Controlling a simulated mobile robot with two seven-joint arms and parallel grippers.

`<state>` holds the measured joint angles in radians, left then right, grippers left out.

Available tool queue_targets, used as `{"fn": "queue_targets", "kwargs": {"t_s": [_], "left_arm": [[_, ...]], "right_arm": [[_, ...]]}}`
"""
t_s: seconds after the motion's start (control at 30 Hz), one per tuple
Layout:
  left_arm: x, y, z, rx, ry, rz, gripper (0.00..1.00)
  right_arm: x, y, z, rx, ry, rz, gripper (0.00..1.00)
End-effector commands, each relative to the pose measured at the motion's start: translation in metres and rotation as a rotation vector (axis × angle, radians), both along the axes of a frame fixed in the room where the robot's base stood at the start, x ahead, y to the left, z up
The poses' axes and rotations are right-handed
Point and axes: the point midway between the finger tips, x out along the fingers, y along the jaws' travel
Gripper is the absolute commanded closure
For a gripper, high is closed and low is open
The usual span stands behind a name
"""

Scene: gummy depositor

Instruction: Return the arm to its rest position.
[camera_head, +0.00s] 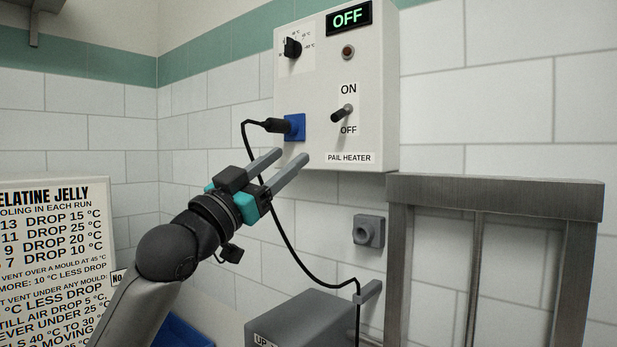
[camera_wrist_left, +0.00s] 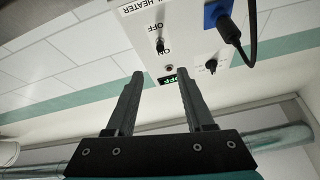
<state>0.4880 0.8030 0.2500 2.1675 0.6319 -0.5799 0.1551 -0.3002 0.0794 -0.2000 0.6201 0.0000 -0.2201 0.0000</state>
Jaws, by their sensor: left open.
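My left gripper (camera_head: 291,162) is open and empty. Its fingers point up and right, just below the blue socket (camera_head: 295,127) of the pail heater box (camera_head: 366,100). In the left wrist view the two fingers (camera_wrist_left: 160,85) stand apart with nothing between them. The box display (camera_head: 349,17) reads OFF in green. Its toggle switch (camera_head: 342,114) sits between the ON and OFF labels. A black plug (camera_head: 268,125) is in the blue socket, and its cable (camera_head: 281,225) hangs down behind my left gripper. My right gripper is not in view.
A gelatine jelly sign (camera_head: 55,260) stands at the left. A grey box (camera_head: 303,322) is below the heater box, with a small grey wall fitting (camera_head: 368,231) above it. A metal frame (camera_head: 495,193) stands at the right. Part of a blue container (camera_head: 184,333) shows at the bottom.

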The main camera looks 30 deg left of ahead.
Motion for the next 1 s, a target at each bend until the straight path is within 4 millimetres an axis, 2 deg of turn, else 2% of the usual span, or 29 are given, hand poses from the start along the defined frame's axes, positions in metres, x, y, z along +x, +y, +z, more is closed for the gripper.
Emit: {"fn": "queue_targets", "kwargs": {"t_s": [0.23, 0.27, 0.37, 0.47, 0.5, 0.67, 0.8, 0.87, 1.0], "left_arm": [[0.002, -0.001, -0.005, 0.0, 0.012, 0.001, 0.47], [0.004, -0.002, -0.01, 0.0, 0.024, 0.002, 0.47], [0.015, -0.008, -0.04, 0.002, 0.097, 0.006, 0.47], [0.027, -0.018, -0.091, 0.008, 0.219, 0.017, 0.47], [0.031, -0.023, -0.116, 0.01, 0.278, 0.021, 0.47], [0.033, -0.044, -0.215, 0.027, 0.516, 0.043, 0.47], [0.015, -0.063, -0.299, 0.041, 0.725, 0.057, 0.47], [0.003, -0.071, -0.334, 0.048, 0.817, 0.064, 0.47], [-0.038, -0.091, -0.41, 0.062, 1.033, 0.075, 0.47]], "right_arm": [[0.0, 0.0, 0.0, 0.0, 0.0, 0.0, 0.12], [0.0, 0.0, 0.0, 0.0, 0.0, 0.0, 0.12], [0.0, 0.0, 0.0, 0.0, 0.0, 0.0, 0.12], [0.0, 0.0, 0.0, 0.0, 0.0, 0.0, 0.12], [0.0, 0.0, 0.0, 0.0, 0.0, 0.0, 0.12], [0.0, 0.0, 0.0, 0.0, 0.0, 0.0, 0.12], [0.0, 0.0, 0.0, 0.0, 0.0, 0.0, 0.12], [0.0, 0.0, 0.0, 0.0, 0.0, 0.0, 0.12], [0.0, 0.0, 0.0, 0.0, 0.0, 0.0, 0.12]]}}
